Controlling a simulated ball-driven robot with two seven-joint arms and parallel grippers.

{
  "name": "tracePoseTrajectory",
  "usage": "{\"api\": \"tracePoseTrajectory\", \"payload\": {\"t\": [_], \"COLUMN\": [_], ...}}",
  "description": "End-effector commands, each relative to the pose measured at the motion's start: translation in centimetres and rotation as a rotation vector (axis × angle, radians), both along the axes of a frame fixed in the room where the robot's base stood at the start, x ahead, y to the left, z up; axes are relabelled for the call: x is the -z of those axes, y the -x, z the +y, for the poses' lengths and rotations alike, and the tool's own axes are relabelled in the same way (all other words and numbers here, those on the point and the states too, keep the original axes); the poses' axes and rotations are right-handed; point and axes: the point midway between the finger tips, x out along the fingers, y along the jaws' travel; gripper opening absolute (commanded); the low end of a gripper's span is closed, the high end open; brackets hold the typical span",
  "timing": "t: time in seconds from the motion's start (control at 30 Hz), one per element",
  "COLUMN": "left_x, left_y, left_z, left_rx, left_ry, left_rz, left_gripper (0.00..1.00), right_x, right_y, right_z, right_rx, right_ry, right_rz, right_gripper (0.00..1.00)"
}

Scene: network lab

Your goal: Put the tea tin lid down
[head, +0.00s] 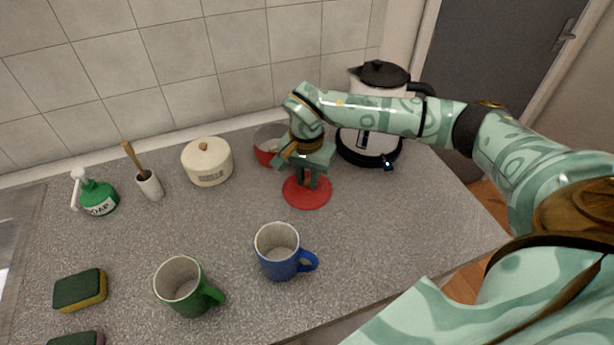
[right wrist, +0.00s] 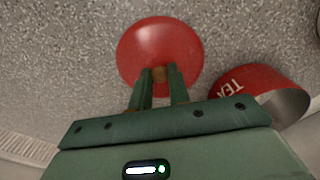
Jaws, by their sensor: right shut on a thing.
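The red round tea tin lid (head: 308,196) is at the counter's surface or just above it, in front of the tea tin; I cannot tell if it touches. In the right wrist view the lid (right wrist: 160,45) has a small tan knob at its middle. My right gripper (head: 307,183) is above the lid, and its fingers (right wrist: 160,76) are shut on the knob. The red tea tin (head: 267,148) stands open at the back, partly hidden by my right gripper. Its TEA lettering (right wrist: 262,88) shows in the right wrist view. My left gripper is not in view.
A white and black kettle (head: 368,146) stands at the back right. A blue mug (head: 278,252) and a green mug (head: 183,287) stand in front. A lidded cream pot (head: 207,165), brush holder (head: 149,185), soap bottle (head: 97,195) and sponge (head: 80,290) are left. Counter right of the lid is clear.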

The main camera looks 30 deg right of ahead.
Motion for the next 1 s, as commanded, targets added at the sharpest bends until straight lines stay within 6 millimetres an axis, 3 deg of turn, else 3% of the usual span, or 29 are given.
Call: {"api": "tracePoseTrajectory", "payload": {"t": [0.1, 0.13, 0.2, 0.57, 1.0], "left_x": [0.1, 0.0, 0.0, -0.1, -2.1], "left_y": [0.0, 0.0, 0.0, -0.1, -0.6], "left_z": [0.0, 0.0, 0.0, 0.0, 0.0], "left_rx": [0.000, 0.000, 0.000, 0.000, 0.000], "left_ry": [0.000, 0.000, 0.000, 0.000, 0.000], "left_rz": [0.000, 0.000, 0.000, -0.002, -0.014], "left_gripper": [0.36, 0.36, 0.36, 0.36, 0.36], "right_x": [0.3, 0.3, 0.2, -0.5, -10.0], "right_y": [0.0, 0.0, 0.0, 0.0, -0.1], "right_z": [0.0, 0.0, 0.0, 0.0, 0.0], "right_rx": [0.000, 0.001, 0.001, 0.000, 0.000], "right_ry": [0.001, 0.001, 0.001, 0.000, 0.001], "right_rz": [0.001, 0.001, 0.001, -0.002, -0.004], "right_gripper": [0.00, 0.24, 0.40, 0.40, 0.40]}}
